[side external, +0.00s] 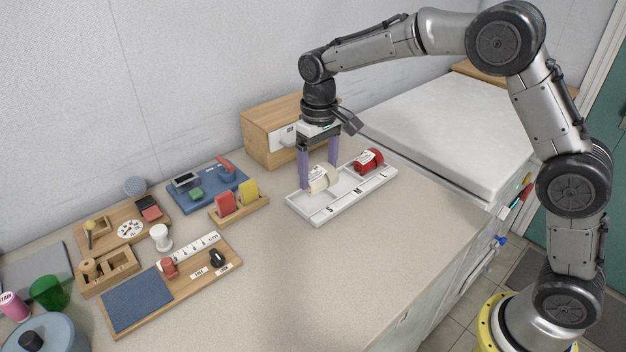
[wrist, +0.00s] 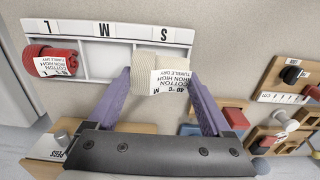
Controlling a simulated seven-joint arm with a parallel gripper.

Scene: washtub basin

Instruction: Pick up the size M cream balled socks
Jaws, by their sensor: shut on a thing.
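The cream balled socks (side external: 321,179), with a white care label marked M in the wrist view (wrist: 145,62), are between the two purple fingers of my gripper (side external: 318,173). My gripper is shut on them, one finger on each side, also in the wrist view (wrist: 158,76). They are at the S-marked end of the white tray (side external: 314,217), which is lettered S, M and L. I cannot tell whether they touch the tray floor. Red balled socks (side external: 367,160) with a white label lie in the L compartment. The middle, M compartment looks empty.
A wooden drawer box (side external: 262,140) stands behind the tray. A wooden holder with red and yellow blocks (side external: 240,208), a blue board (side external: 205,188) and other wooden boards are to the left. The counter in front of the tray is clear.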

